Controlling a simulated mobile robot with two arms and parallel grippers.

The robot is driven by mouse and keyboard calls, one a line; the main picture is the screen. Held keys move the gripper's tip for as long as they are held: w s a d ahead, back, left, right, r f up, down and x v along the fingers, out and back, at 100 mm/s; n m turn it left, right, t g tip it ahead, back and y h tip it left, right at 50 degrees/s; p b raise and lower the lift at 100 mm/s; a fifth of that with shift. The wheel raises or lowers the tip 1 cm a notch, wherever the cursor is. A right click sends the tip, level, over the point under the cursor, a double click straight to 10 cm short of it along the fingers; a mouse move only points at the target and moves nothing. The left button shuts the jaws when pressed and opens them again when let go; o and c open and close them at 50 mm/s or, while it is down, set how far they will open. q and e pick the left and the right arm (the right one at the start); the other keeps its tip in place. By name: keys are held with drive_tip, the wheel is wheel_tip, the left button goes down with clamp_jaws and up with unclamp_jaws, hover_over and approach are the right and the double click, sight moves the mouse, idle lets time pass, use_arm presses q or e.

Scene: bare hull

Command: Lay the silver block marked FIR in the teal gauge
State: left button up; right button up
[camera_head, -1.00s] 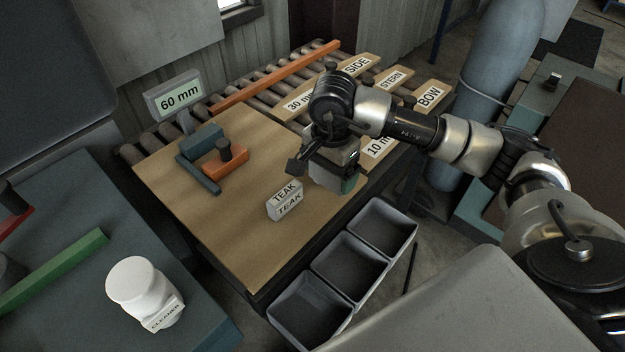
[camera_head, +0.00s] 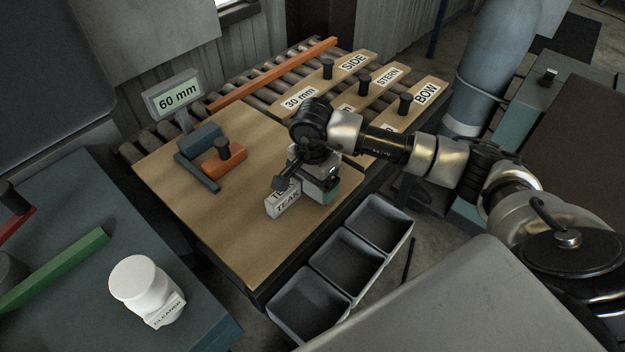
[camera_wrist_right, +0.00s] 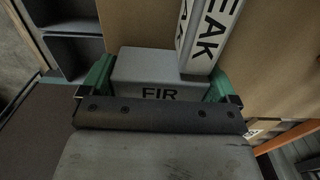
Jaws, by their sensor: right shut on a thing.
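My right gripper (camera_head: 312,188) is shut on the silver block marked FIR (camera_wrist_right: 150,68), with a green fingertip on each side of it in the right wrist view. In the head view the gripper mostly hides this block. A pale block marked TEAK (camera_head: 285,205) is right beside it; it also shows in the right wrist view (camera_wrist_right: 207,35). I cannot tell whether the two blocks touch. The teal gauge (camera_head: 203,137) lies on the wooden board to the upper left, with an orange knobbed piece (camera_head: 224,160) at its open side. My left gripper is not in view.
A 60 mm sign (camera_head: 175,97) stands behind the gauge. Several grey bins (camera_head: 345,262) line the board's front edge. Labelled wooden strips with black knobs (camera_head: 385,95) lie on the rollers. The board (camera_head: 225,225) is clear between TEAK and gauge.

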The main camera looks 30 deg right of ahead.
drive_tip(key=o, duration=0.8)
drive_tip(key=shift+r, duration=0.1)
